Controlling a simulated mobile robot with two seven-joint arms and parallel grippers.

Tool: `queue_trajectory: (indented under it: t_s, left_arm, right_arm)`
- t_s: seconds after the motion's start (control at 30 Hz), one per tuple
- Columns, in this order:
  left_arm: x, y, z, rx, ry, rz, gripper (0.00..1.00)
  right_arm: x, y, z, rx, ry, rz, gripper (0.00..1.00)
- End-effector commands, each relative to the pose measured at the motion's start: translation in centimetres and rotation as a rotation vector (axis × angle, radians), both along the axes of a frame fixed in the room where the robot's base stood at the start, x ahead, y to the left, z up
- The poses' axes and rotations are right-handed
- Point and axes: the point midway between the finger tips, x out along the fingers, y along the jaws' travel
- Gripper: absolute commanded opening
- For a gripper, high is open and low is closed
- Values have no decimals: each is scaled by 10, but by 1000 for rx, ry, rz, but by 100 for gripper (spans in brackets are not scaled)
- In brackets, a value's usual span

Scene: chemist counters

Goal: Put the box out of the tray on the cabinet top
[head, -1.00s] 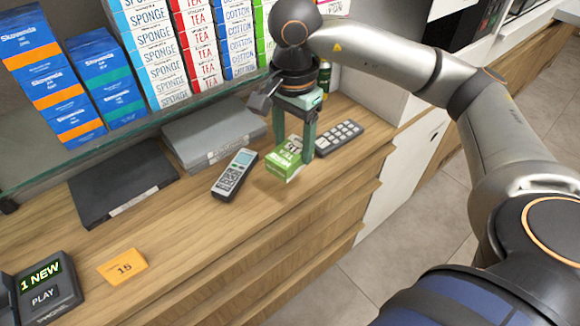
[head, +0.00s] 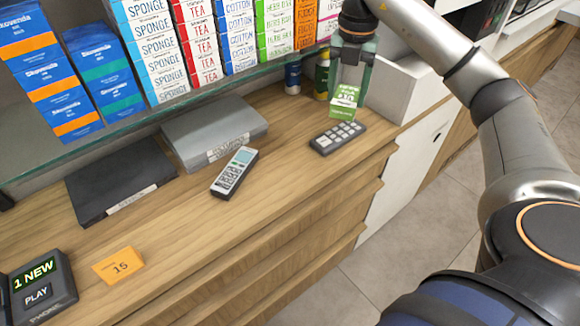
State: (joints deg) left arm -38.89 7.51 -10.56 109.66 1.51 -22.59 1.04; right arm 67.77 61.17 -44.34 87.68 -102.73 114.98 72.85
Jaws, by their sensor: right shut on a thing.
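A small green and white box (head: 344,102) is between the fingers of my right gripper (head: 349,88), which is shut on it. The box hangs near the far right end of the wooden cabinet top (head: 285,190), and in the picture it shows just above a dark keypad. I cannot tell its exact height above the wood. I cannot make out a tray with certainty. My left gripper is not in view.
The dark keypad (head: 338,136), a handset (head: 234,172), a grey case (head: 213,130), a black flat device (head: 120,180) and an orange card (head: 118,265) lie on the wood. Bottles (head: 322,75) stand behind the gripper. A glass shelf with packages overhangs the back.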

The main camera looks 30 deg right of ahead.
Motion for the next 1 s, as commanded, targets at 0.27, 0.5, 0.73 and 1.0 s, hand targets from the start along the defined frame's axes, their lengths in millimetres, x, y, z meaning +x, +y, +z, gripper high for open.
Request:
queue_trajectory:
  t_s: [0.27,0.5,0.73,1.0]
  left_arm:
    - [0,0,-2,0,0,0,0]
    - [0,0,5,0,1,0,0]
    - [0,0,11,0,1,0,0]
    - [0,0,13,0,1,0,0]
  right_arm:
    - [2,5,-7,2,1,-165,8]
    - [12,61,-30,2,3,-162,8]
    - [20,104,-68,1,3,-165,8]
    - [24,121,-91,1,-1,-168,8]
